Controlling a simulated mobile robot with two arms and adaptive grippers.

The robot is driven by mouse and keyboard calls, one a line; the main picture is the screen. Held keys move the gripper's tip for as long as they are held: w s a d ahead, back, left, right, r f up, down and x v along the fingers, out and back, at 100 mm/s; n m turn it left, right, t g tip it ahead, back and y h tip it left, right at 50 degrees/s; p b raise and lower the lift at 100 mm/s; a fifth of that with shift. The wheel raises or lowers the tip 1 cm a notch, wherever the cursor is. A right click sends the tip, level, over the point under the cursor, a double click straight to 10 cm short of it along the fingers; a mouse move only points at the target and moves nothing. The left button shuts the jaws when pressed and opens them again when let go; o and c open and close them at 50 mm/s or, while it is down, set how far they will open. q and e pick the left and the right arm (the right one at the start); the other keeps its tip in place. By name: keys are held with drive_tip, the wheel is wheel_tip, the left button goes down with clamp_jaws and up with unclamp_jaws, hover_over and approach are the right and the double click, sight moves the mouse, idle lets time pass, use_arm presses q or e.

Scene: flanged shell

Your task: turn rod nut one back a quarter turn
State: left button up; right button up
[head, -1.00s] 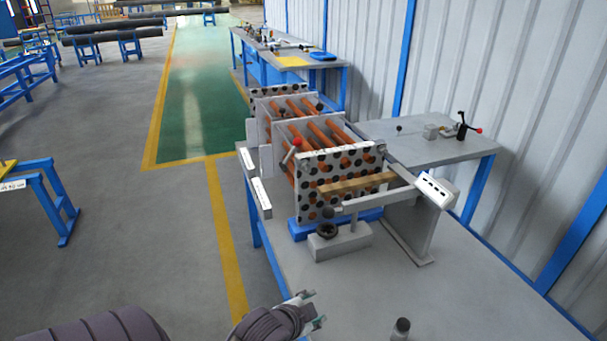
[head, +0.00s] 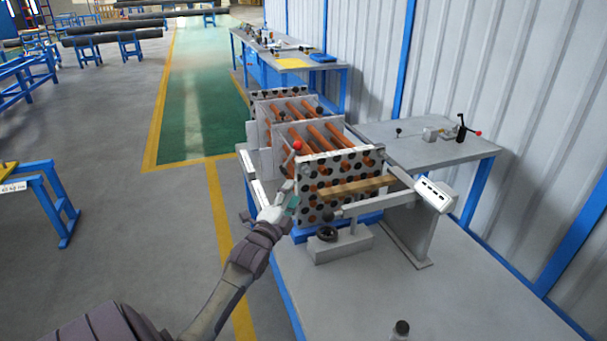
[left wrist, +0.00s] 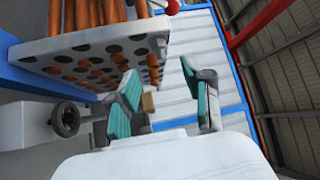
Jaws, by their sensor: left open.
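A perforated tube plate (head: 310,188) with copper-coloured tubes (head: 322,133) stands on the bench; it also shows in the left wrist view (left wrist: 88,45). I cannot tell which part is rod nut one. A lever with a red ball (head: 298,145) rises at the plate's upper left; the red ball is at the top of the left wrist view (left wrist: 172,7). My left gripper (head: 291,199) is at the plate's left front edge, open and empty, its teal-padded fingers (left wrist: 158,80) apart below the plate in the wrist view. My right gripper is not in view.
A wooden bar (head: 350,188) crosses the plate's front. A grey arm with a white box (head: 433,195) stands at right. A black handwheel (head: 327,234) sits on a block in front. A dark cylinder (head: 401,328) stands near the front. The bench top (head: 390,285) between is clear.

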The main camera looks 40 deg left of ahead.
sight(306, 172)
use_arm(q)
drive_tip(key=p+x, duration=0.1)
drive_tip(key=x, duration=0.7)
drive_tip(key=shift+w+a, duration=0.1)
drive_tip(key=shift+w, duration=0.05)
drive_tip(key=shift+f, duration=0.1)
clamp_jaws()
